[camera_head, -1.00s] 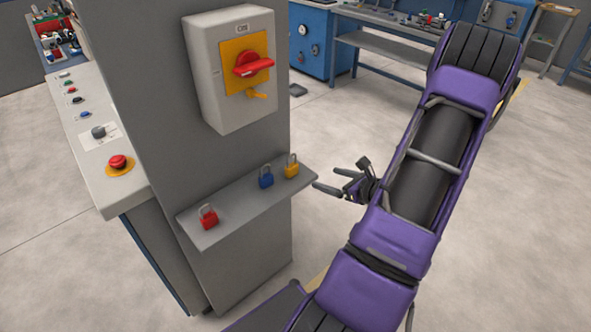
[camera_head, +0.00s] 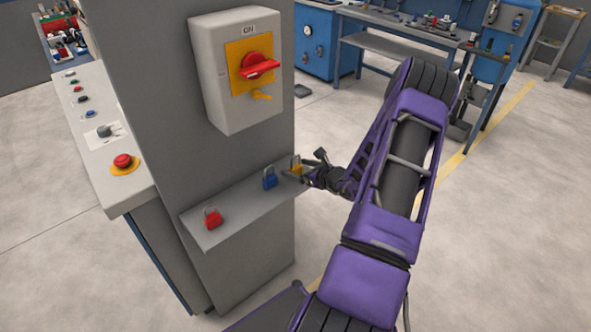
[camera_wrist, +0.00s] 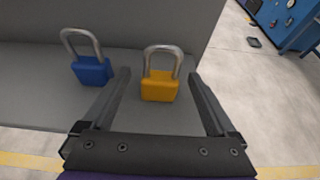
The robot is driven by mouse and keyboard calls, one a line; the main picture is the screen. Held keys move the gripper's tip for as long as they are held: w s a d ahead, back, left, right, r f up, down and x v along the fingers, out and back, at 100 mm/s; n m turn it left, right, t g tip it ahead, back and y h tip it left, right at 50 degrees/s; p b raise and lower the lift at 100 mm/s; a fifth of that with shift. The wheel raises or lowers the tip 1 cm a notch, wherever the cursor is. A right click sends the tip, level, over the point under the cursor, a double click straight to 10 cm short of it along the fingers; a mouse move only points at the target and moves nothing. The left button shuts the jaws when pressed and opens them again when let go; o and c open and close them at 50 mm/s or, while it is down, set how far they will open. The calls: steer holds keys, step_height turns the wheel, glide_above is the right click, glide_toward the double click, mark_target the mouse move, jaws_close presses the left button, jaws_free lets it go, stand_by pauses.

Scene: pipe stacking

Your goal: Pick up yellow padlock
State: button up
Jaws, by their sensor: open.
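The yellow padlock (camera_head: 296,168) stands upright at the right end of a grey shelf (camera_head: 240,212). In the wrist view the yellow padlock (camera_wrist: 159,87), with its silver shackle up, appears between the two fingers of my open gripper (camera_wrist: 160,85). Grey shelf shows on both sides of it, so the fingers do not visibly touch it. In the head view my gripper (camera_head: 300,176) is at the shelf's right end, partly covering the yellow padlock.
A blue padlock (camera_head: 269,180) stands just left of the yellow one, outside my left finger in the wrist view (camera_wrist: 92,70). A red padlock (camera_head: 213,218) is at the shelf's near left end. A grey switch box (camera_head: 210,75) hangs on the panel above.

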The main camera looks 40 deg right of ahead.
mark_target(296, 167)
steer(key=shift+w+f, duration=0.2)
steer(key=shift+w, duration=0.25)
jaws_close()
step_height(296, 167, up, 10)
stand_by(0.7)
